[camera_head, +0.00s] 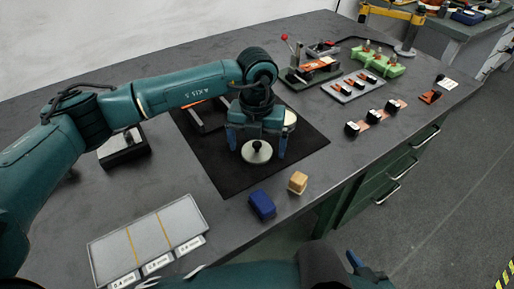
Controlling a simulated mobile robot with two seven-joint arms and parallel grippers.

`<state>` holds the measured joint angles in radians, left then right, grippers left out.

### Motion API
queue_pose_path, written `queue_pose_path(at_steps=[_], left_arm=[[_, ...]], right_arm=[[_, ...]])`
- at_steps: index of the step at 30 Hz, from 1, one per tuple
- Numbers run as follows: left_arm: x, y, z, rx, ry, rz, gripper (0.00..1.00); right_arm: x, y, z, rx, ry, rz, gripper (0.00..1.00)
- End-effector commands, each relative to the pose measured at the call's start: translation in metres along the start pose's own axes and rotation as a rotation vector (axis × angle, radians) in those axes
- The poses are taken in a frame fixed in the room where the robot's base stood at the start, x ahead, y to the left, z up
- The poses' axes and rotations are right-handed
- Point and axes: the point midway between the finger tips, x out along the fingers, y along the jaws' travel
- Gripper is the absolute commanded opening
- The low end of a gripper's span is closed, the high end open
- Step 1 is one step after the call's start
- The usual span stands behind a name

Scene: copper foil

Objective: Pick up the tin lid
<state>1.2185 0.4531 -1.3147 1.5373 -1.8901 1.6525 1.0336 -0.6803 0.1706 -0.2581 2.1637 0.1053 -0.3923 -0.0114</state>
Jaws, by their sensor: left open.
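The tin lid (248,157), a pale round disc with a black knob, lies on the black mat (226,184). My left gripper (257,148) is above it, pointing down, with its blue fingers apart on either side of the lid. I cannot tell whether the fingers touch its rim. A pale round thing (291,117), perhaps the tin, is partly hidden behind the left gripper. My right arm shows at the bottom edge; a blue tip of its gripper (355,259) is visible, but its jaws are not clear.
A blue block (262,205) and a wooden block (298,182) lie near the table's front edge. A grey labelled tray (118,246) is at front left. A red-knobbed clamp device (306,74) and a grey tray (342,95) stand behind right.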

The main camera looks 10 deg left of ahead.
Motion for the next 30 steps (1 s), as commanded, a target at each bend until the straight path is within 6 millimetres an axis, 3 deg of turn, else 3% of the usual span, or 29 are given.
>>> queue_pose_path(at_steps=[2,19,26,30], left_arm=[[0.0,0.0,0.0,0.0,0.0,0.0,0.93],[-0.001,0.0,0.0,0.0,0.0,0.0,0.47],[-0.002,0.0,0.0,0.0,-0.001,0.0,0.46],[-0.013,0.0,0.001,-0.001,-0.004,-0.001,0.46]], right_arm=[[0.0,0.0,0.0,-0.001,0.0,0.0,0.36],[0.0,0.0,0.001,-0.001,-0.001,0.0,0.36],[0.0,0.0,0.001,-0.001,-0.001,0.0,0.36],[0.001,0.001,0.001,-0.001,-0.001,-0.001,0.36]])
